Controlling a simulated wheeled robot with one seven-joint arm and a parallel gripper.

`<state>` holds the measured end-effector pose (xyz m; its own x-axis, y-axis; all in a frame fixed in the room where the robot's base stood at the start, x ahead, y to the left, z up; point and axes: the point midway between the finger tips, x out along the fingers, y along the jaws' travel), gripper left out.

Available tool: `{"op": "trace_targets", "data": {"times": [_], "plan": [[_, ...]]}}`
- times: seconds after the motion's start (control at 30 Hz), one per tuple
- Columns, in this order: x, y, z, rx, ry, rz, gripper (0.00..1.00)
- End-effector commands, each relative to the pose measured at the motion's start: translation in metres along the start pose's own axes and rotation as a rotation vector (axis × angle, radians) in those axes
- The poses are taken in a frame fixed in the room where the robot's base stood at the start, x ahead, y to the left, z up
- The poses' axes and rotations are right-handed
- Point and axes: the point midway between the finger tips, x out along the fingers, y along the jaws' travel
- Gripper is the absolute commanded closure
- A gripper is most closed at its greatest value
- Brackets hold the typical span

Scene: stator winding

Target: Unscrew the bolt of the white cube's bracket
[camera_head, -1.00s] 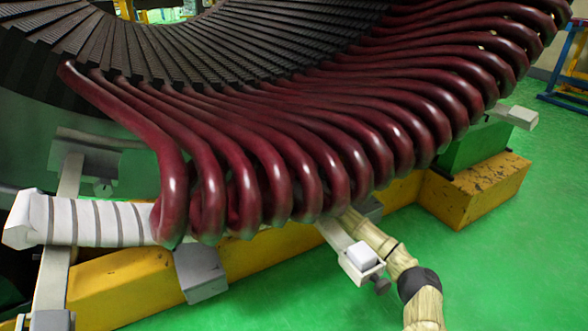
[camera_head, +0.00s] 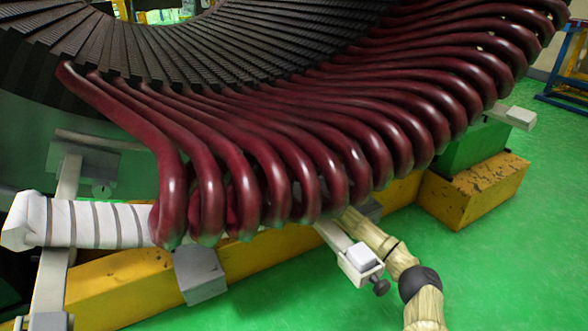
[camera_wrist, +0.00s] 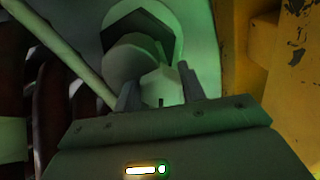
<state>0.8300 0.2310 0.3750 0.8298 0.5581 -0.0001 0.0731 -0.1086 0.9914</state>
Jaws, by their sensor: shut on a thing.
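The white cube (camera_head: 363,256) sits in the end of a pale bracket (camera_head: 334,236) that reaches out from under the red coils. A small dark knob (camera_head: 380,287) sits below the cube's holder. In the wrist view, my gripper (camera_wrist: 160,86) is shut on a pale faceted piece that appears to be the bolt (camera_wrist: 159,90). A round grey part and a dark hexagonal nut (camera_wrist: 165,23) show just behind it. My arm runs up from the lower right, behind the bracket, and my gripper is hidden in the head view.
Thick red coils (camera_head: 275,180) hang close above the bracket. A yellow beam (camera_head: 125,283) runs below them, with a yellow block (camera_head: 475,190) at right. Another bracket (camera_head: 514,116) stands farther right. The green floor (camera_head: 520,270) is clear at lower right.

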Motion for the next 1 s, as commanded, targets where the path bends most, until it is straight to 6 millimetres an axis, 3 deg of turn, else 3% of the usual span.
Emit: {"op": "trace_targets", "data": {"times": [0.03,0.6,1.0], "plan": [[0.0006,-0.0011,-0.0065,-0.045,0.013,0.000,0.82],[0.0012,0.0001,-0.0072,-0.558,0.011,0.001,0.82],[0.0005,0.0001,-0.0061,-0.723,0.010,0.001,0.82]]}}
